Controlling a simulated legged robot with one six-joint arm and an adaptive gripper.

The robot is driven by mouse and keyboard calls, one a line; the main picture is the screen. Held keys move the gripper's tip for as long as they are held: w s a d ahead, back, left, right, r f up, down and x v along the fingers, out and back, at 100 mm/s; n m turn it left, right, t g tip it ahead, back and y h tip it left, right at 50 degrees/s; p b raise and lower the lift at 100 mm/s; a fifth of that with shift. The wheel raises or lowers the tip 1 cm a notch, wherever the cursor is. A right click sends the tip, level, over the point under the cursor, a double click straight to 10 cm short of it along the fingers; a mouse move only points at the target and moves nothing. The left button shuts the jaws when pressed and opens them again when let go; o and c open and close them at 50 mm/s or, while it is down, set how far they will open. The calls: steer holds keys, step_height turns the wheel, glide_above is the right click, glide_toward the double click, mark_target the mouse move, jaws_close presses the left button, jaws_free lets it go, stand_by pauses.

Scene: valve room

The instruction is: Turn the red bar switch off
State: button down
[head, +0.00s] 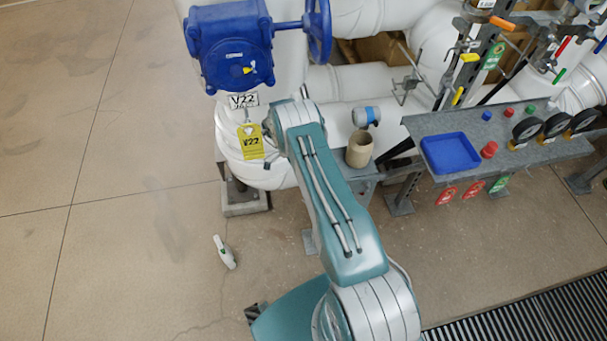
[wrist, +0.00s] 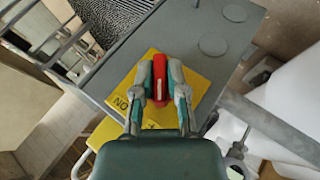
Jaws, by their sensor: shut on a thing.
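The red bar switch (wrist: 160,80) shows in the wrist view, standing on a yellow plate (wrist: 203,88) with dark lettering, part of it reading "ON". The bar points roughly up and down in that picture. My gripper (wrist: 161,76) has one finger on each side of the bar and is shut on it. The plate's lower part is partly covered by my fingers and wrist. In the head view my arm reaches toward the white pipes and hides the switch and my gripper.
The plate lies on a grey metal surface (wrist: 120,52) with flat round discs. In the head view, a blue valve actuator (head: 230,45), a beige cup (head: 359,149) and a bench with a blue tray (head: 450,153) stand near my arm. A white bottle (head: 224,252) is on the open floor.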

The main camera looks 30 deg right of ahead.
steer(key=shift+w+d+g, duration=0.15)
steer(key=shift+g, duration=0.35)
stand_by(0.4)
steer(key=c, duration=0.7)
jaws_free()
steer(key=shift+d+g, duration=0.1)
steer(key=shift+g, duration=0.2)
